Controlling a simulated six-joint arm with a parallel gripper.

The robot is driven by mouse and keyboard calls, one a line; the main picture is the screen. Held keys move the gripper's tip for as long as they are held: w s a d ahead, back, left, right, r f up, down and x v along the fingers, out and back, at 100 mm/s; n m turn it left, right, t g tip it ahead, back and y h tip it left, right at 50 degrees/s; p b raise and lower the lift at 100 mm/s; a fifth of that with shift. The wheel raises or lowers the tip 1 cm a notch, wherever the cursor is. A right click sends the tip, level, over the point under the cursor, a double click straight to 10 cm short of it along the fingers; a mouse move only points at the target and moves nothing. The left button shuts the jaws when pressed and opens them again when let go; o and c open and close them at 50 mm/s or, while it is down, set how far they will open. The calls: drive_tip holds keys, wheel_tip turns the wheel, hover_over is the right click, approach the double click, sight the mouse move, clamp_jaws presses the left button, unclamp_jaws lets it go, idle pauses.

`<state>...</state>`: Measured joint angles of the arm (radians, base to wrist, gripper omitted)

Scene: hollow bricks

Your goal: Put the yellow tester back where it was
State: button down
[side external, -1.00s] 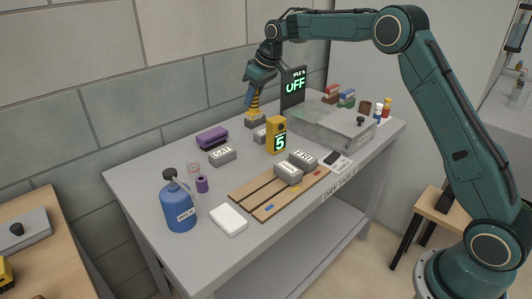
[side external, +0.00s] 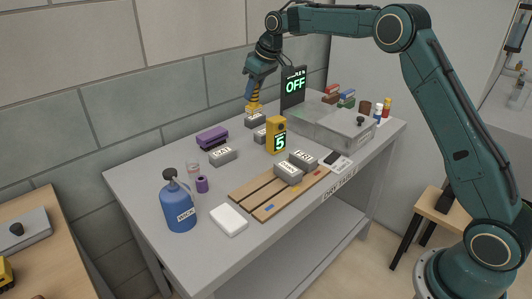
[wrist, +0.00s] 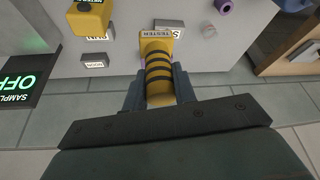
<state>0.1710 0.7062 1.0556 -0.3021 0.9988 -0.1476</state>
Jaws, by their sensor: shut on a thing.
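The yellow tester (side external: 254,104) has dark bands around its body and a label reading TESTER at its far end in the wrist view (wrist: 158,50). My gripper (side external: 250,92) is shut on it, with a finger on each side of the banded part in the wrist view (wrist: 158,88). The tester points downward over a grey labelled brick (side external: 255,119) at the back of the table. It appears to be a little above that brick; the exact gap is hard to tell.
A yellow meter (side external: 276,135) showing 5 stands nearby, with a black OFF display (side external: 293,88) behind. A clear lidded box (side external: 335,125) stands right. A purple block (side external: 212,138), a SAT brick (side external: 222,155), a wooden rack (side external: 270,198) and a blue bottle (side external: 179,205) occupy the table (side external: 150,170).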

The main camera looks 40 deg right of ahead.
wheel_tip(320, 180, down, 20)
drive_tip(key=shift+r, duration=0.1)
idle(1.0)
drive_tip(key=shift+f, duration=0.2)
drive_tip(key=c, duration=1.1)
unclamp_jaws()
drive_tip(key=shift+v, duration=6.15)
drive_tip(key=shift+s, duration=0.1)
